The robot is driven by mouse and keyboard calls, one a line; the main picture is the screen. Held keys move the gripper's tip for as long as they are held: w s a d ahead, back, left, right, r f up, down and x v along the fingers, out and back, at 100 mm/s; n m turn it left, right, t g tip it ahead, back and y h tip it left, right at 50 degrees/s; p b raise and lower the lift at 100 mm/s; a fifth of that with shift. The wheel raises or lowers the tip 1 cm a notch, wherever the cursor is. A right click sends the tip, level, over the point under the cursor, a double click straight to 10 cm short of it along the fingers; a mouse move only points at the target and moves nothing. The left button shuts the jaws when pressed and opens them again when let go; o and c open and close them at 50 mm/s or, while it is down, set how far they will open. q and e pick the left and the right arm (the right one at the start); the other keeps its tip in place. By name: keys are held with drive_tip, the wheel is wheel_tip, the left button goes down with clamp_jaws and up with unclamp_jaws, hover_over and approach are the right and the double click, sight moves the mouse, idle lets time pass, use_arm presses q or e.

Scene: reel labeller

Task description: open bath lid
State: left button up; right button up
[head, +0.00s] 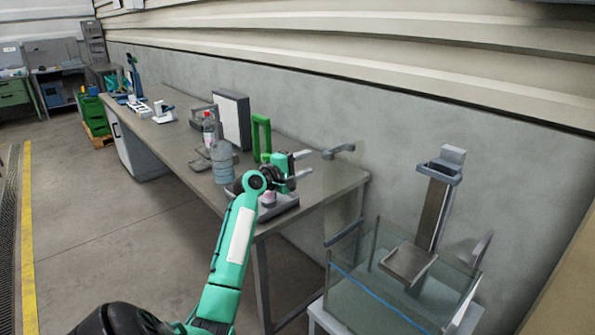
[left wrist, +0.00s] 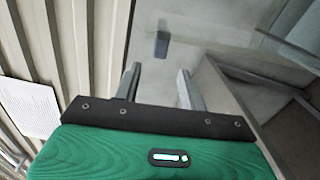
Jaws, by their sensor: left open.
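The bath (head: 375,300) is a clear glass tank with a blue line along it, at the lower right of the head view. A faint clear pane (head: 346,195) seems to stand at its left end, with a grey handle-like bar (head: 338,151) at its top; I cannot tell for sure whether this is the lid. My left gripper (head: 303,164) is open and empty, its fingers pointing right towards the bar, apart from it. In the left wrist view, the open fingers (left wrist: 160,70) point towards a small dark block (left wrist: 162,42) on a greyish surface. My right gripper is not in view.
A grey tilted rack (head: 432,215) stands in the bath. The long bench (head: 185,150) holds a bottle (head: 209,130), a bluish jug (head: 222,162), a green frame (head: 261,138) and a grey tray (head: 278,208) below my left gripper. A wall runs behind; floor at left is clear.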

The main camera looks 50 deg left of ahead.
use_arm(q)
drive_tip(key=shift+s, duration=1.3)
